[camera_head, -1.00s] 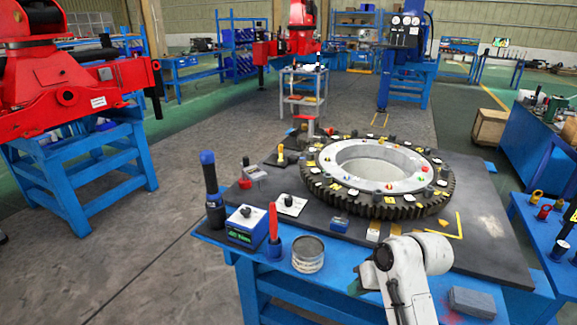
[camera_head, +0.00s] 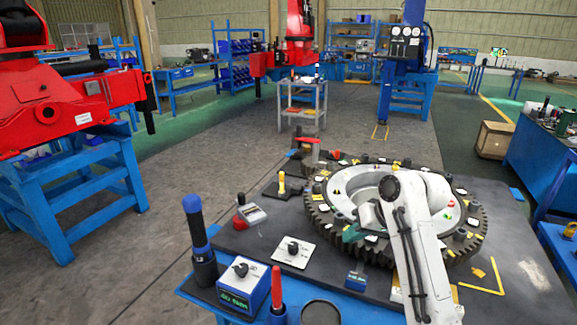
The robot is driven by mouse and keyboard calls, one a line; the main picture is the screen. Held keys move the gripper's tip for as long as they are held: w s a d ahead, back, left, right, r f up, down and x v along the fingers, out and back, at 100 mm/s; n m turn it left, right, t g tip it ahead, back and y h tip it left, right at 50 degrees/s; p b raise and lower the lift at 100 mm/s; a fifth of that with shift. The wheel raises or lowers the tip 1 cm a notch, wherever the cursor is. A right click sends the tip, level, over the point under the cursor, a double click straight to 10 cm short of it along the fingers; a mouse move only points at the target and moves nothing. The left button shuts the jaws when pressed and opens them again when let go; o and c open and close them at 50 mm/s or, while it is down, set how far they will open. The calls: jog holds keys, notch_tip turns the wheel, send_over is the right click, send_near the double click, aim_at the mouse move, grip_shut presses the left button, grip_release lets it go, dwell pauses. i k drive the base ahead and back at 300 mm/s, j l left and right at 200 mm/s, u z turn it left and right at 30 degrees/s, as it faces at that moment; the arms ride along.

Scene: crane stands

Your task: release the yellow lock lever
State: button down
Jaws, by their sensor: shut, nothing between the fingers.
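The yellow lock lever (camera_head: 282,182) is a small upright yellow handle on a dark base plate. It stands on the dark bench top, left of the big gear ring (camera_head: 462,250). My white arm reaches up from the bottom over the ring. The arm hides part of the ring.
A grey box with a red knob (camera_head: 248,215), a white-plated switch (camera_head: 294,251), a blue box with a dial (camera_head: 243,285) and a blue-topped handle (camera_head: 198,235) stand at the left front. A red-handled device (camera_head: 308,145) stands behind the lever. Small parts dot the ring.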

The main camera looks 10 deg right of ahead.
aim_at(281, 192)
jog(key=i+l, duration=0.1)
jog(key=i, duration=1.3)
